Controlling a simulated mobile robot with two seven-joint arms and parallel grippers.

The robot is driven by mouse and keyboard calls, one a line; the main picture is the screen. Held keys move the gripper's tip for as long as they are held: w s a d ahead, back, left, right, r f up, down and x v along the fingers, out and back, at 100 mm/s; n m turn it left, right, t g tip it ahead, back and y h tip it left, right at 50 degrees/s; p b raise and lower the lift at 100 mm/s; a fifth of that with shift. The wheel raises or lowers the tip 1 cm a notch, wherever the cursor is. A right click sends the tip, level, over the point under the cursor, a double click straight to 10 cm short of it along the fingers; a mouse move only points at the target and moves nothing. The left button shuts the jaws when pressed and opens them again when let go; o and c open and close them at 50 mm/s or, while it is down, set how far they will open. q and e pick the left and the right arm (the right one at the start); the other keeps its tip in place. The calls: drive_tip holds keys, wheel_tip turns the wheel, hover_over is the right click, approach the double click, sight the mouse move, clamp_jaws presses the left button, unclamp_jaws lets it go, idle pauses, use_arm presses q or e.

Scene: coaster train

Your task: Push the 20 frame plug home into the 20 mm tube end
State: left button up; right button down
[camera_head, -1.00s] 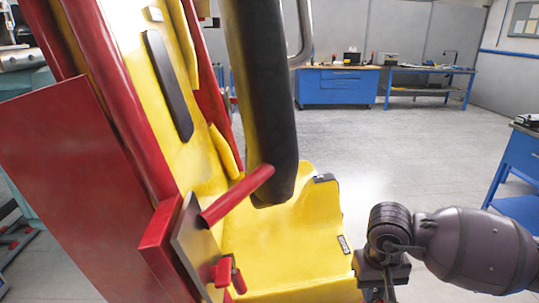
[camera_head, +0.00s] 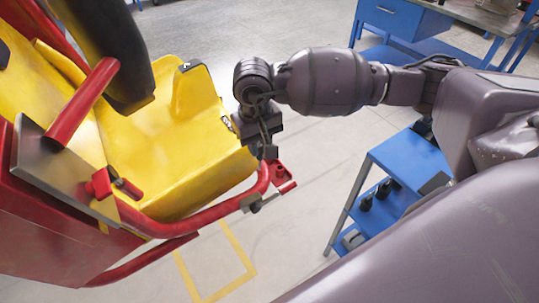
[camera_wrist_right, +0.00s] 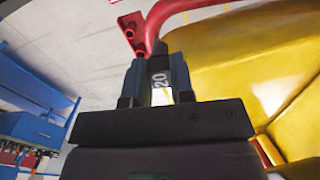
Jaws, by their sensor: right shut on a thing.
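My right gripper (camera_head: 268,152) points down beside the yellow seat, close above a red tube (camera_head: 215,212). The red tube (camera_wrist_right: 153,30) bends just beyond the fingertips, next to a red bracket with holes (camera_wrist_right: 132,35). The bracket also shows in the head view (camera_head: 283,178). Whether the plug touches a tube end is hidden by the fingers. My left gripper is out of view.
The yellow seat (camera_head: 180,140) and a red tube with a black pad stand left of my right arm. A blue shelf cart (camera_head: 385,185) stands to the right. Yellow floor tape (camera_head: 238,250) marks the floor below, and the floor between seat and cart is clear.

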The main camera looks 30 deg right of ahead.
drive_tip(key=w+d+f+m+b, duration=0.3)
drive_tip(key=w+d+f+m, duration=0.35)
drive_tip(key=d, duration=0.35)
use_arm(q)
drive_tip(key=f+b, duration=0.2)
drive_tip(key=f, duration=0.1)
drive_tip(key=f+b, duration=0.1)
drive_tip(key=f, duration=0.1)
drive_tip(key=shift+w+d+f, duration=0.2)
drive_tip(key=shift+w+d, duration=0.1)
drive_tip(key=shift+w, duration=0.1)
use_arm(e)
wheel_tip(320, 180, down, 8)
drive_tip(key=m, duration=0.1)
drive_tip(key=shift+w+d+f+y, duration=0.2)
drive_tip(key=shift+f+y, duration=0.05)
drive_tip(key=shift+y, duration=0.05)
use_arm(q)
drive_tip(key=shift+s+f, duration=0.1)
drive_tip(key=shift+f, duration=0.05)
